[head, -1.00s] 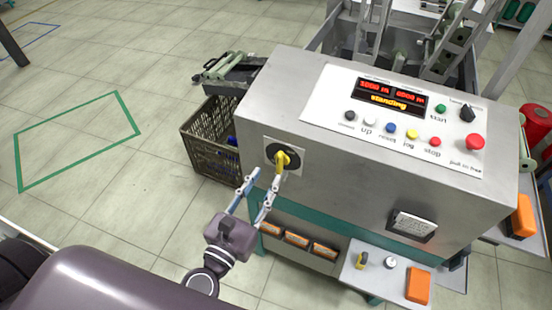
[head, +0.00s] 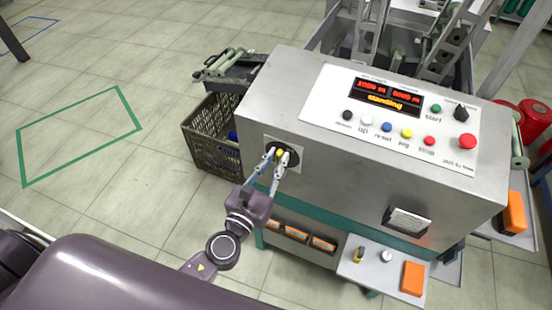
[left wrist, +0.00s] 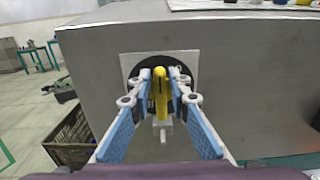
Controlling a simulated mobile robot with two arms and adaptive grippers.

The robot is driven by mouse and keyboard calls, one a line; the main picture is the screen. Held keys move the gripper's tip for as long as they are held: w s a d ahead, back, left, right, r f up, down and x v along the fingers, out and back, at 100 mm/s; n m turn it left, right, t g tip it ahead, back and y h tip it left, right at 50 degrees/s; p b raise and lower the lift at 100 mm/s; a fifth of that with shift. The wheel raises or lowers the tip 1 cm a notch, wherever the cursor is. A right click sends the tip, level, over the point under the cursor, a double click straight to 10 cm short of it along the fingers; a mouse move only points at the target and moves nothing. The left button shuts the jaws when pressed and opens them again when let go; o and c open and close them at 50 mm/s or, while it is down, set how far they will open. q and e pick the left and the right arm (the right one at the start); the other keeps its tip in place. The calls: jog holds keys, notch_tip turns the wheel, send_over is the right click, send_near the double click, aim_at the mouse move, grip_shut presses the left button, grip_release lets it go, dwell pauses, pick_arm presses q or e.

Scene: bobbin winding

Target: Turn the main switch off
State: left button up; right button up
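The main switch is a yellow handle (head: 280,153) on a black round plate (head: 295,159), set on the left of the grey cabinet's front. In the left wrist view the handle (left wrist: 160,92) stands nearly upright, over a dark disc on a pale square plate (left wrist: 130,62). My left gripper (head: 277,155) is at the switch. Its two blue-padded fingers (left wrist: 161,78) stand on either side of the handle, apart from each other, with what look like narrow gaps to it. The fingers hide part of the switch. My right gripper is not in view.
The grey cabinet (head: 340,175) carries a lit display (head: 384,96) reading "standing", with several coloured buttons and a red stop knob (head: 467,141). A brown crate (head: 208,145) stands left of it. A small shelf (head: 350,270) juts out below right. The floor at left is clear.

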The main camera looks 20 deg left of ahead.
pick_arm(q)
jog(key=shift+c, duration=1.3)
grip_shut()
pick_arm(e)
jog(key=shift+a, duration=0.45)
pick_arm(q)
jog(key=shift+a+n, duration=0.1)
jog(key=shift+n, duration=0.3)
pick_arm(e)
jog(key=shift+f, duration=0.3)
pick_arm(q)
jog(key=shift+a+n+b, duration=0.15)
jog(key=shift+n+b, duration=0.45)
jog(key=shift+w+a+f+n+b, duration=0.1)
jog(key=shift+a+f+n+b, duration=0.45)
jog(key=shift+n, duration=2.1)
jog(key=shift+w+a+f+n+b, duration=0.15)
jog(key=shift+n+b, duration=0.8)
jog(key=shift+n, duration=1.65)
jog(key=shift+s+a+f+n+b, duration=0.1)
jog(key=shift+a+f+n+b, duration=0.45)
jog(key=shift+n, duration=2.1)
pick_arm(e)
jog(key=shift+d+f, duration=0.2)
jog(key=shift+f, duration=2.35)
pick_arm(q)
jog(key=shift+d+r, duration=0.15)
jog(key=shift+d, duration=0.1)
